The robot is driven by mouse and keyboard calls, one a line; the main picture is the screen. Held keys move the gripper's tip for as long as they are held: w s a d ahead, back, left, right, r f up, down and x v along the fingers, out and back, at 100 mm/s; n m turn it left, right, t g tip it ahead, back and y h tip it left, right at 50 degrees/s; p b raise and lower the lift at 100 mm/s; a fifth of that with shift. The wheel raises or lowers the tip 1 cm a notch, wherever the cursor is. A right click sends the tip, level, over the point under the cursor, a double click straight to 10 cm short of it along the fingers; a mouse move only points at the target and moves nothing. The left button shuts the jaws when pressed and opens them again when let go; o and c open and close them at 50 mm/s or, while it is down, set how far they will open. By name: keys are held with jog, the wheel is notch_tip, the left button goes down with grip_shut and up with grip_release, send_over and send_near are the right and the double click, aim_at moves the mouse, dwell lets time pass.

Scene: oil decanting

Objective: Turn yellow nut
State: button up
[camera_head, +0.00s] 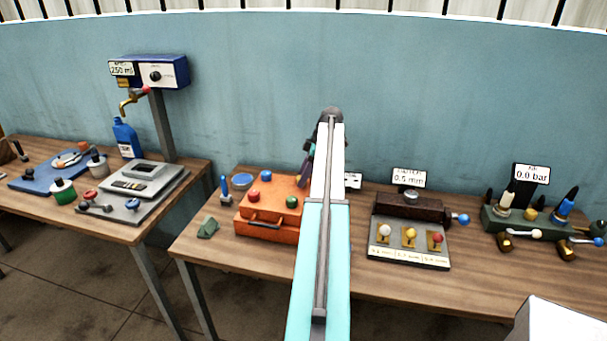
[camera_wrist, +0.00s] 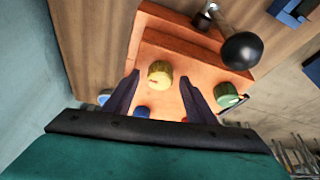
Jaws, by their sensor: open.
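The yellow nut (camera_wrist: 160,74) sits on an orange box (camera_wrist: 195,60) in the wrist view, with a dark mark on its side. My gripper (camera_wrist: 159,78) is open. Its dark fingertips appear on the left and right of the yellow nut, with a gap on each side; whether they reach down to its height I cannot tell. A green nut (camera_wrist: 227,94) is right of the right finger. A blue nut (camera_wrist: 141,111) and a partly hidden red nut (camera_wrist: 185,119) are lower. In the head view my arm hides the yellow nut on the orange box (camera_head: 262,229).
A lever with a black ball (camera_wrist: 240,50) rises beside the nuts. In the head view, a block with small valves (camera_head: 410,250) stands right of my arm, and a pressure rig (camera_head: 535,222) farther right. A green piece (camera_head: 208,228) lies left of the orange box.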

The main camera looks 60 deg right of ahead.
jog(key=c, duration=1)
jog(key=shift+c, duration=0.2)
